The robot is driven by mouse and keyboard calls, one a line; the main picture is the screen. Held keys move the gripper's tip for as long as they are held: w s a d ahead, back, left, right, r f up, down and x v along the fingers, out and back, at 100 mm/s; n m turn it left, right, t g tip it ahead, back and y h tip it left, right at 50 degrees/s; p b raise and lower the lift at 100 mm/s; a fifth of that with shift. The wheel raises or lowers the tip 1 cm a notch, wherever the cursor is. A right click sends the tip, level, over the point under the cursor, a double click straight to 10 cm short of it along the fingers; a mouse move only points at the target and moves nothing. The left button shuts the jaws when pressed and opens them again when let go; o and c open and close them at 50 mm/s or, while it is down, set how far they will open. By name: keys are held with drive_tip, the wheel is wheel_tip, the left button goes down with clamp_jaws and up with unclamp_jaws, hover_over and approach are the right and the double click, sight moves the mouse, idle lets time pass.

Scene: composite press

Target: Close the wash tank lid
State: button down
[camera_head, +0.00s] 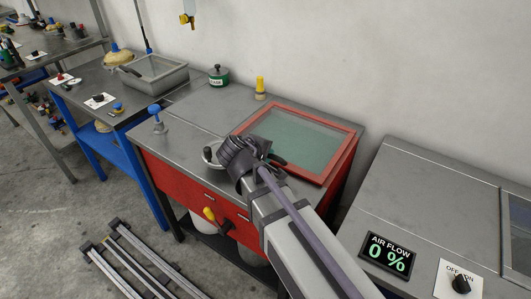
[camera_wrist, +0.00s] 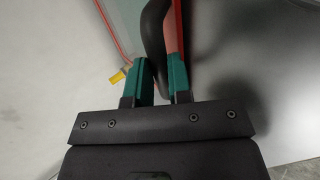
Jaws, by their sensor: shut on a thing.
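The wash tank lid is a clear panel in a red frame (camera_head: 349,152), on the red-fronted bench in the head view. It looks flat or nearly flat over the greenish tank; I cannot tell if a small gap is left under it. Its red edge (camera_wrist: 180,30) also shows in the wrist view. A curved black handle (camera_wrist: 154,30) is on the lid's near side. My gripper (camera_wrist: 162,75) has its green fingers on either side of this handle and is shut on it. In the head view my arm hides most of the gripper and the lid's near-left corner.
A yellow-topped item (camera_head: 260,88) stands close behind the lid, with a green pot (camera_head: 218,75) to its left. A round metal dish (camera_head: 212,153) is left of my gripper. A grey bench with an air flow display (camera_head: 388,253) reading 0 % stands at right.

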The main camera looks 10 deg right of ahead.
drive_tip(key=shift+f+p, duration=0.1)
drive_tip(key=shift+p, duration=0.2)
drive_tip(key=c, duration=1.1)
unclamp_jaws()
drive_tip(key=shift+o, duration=0.2)
drive_tip(key=p+v, duration=0.7)
drive_tip(key=v, duration=0.4)
drive_tip(key=shift+f, duration=0.1)
